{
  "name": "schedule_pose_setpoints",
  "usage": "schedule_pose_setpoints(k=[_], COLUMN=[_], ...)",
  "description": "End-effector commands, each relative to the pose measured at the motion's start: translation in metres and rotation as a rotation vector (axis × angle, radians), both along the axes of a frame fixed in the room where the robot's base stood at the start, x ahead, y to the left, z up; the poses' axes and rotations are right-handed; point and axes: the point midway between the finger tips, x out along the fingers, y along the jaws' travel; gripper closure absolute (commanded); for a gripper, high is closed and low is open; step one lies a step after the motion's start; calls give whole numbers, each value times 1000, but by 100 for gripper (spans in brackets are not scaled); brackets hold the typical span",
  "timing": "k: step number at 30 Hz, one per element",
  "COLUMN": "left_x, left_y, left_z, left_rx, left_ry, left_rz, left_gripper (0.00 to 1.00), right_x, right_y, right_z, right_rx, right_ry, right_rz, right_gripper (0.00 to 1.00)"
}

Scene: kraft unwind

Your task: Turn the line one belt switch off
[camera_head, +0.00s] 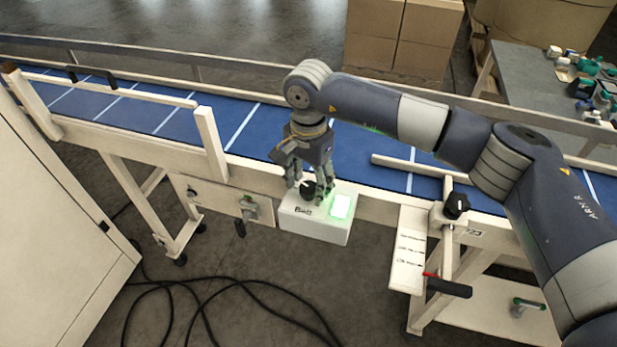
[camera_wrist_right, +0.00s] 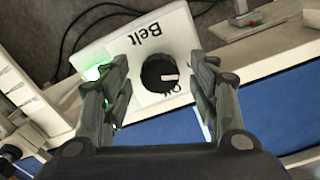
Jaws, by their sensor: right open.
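The belt switch is a white box (camera_head: 311,226) labelled "Belt" on the near side of the conveyor, with a black rotary knob (camera_head: 308,190) and a lit green lamp (camera_head: 341,206). My right gripper (camera_head: 312,194) is above the box with its fingers around the knob. In the right wrist view the knob (camera_wrist_right: 160,74) sits between the two open fingers, apart from both. Its white mark points to the right, and the lettering beside it is partly hidden by the knob. The green lamp (camera_wrist_right: 95,72) glows behind the left finger. My left gripper is not in view.
The blue conveyor belt (camera_head: 260,125) runs behind the box. A black knob (camera_head: 456,205) and a red-and-black lever (camera_head: 448,287) stand to the right, beside a white label plate (camera_head: 408,250). Black cables (camera_head: 230,285) lie on the floor. Cardboard boxes (camera_head: 400,40) stand behind the belt.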

Motion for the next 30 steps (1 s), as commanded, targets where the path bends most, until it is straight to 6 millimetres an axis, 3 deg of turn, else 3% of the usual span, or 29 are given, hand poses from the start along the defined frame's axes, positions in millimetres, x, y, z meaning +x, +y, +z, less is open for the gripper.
schedule_pose_setpoints(k=[7, 13, 14, 23, 30], left_x=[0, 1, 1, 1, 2], left_y=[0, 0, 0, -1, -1], left_z=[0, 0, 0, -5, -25], left_rx=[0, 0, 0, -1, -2], left_ry=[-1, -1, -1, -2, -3], left_rz=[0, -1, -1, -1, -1], left_gripper=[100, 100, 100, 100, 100], right_x=[0, 0, 0, 0, 0], right_y=[0, 0, 0, 0, 0], right_z=[-1, -1, -1, -3, -6], right_rx=[0, 0, 0, 0, 0], right_ry=[0, 0, 0, 0, -1], right_rz=[0, 0, 0, -19, -126], right_gripper=[45, 88, 90, 90, 90])
